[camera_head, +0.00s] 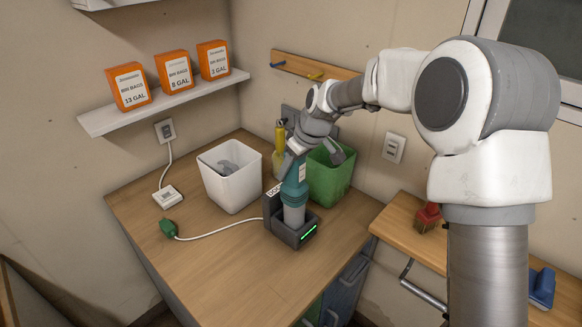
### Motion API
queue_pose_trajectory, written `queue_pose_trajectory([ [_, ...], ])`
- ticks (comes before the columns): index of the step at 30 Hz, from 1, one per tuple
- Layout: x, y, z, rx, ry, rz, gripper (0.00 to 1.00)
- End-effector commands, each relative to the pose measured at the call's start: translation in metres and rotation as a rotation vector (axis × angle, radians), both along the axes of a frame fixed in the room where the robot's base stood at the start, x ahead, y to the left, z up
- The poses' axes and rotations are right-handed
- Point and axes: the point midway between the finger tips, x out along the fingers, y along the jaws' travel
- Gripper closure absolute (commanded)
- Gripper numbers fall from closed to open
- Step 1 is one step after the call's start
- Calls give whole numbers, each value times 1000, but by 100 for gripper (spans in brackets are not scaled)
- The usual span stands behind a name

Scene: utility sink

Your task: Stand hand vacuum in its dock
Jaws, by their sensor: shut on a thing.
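The hand vacuum (294,196) has a teal body and a lighter grey lower part. It stands roughly upright in the dark grey dock (287,237), with its lower end inside the dock's opening. A green light shows on the dock's front. My gripper (297,150) is above the dock and shut on the upper part of the vacuum. The fingertips are small and partly hidden, and the exact grip cannot be made out. Whether the vacuum is fully seated in the dock cannot be told.
A white bin (231,185) stands left of the dock, and a green bin (329,178) stands close behind it to the right. A yellow bottle (280,150) is between them. The front left of the counter (205,275) is clear.

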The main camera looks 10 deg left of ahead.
Motion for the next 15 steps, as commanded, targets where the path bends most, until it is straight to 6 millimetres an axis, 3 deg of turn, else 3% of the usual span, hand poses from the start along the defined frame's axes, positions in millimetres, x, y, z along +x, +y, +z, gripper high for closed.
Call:
queue_pose_trajectory([
  [7,1,0,-2,3,-4,-1,98],
  [8,0,0,-3,0,0,0,37],
  [12,0,0,-3,0,0,0,13],
  [15,0,0,-3,0,0,0,13],
])
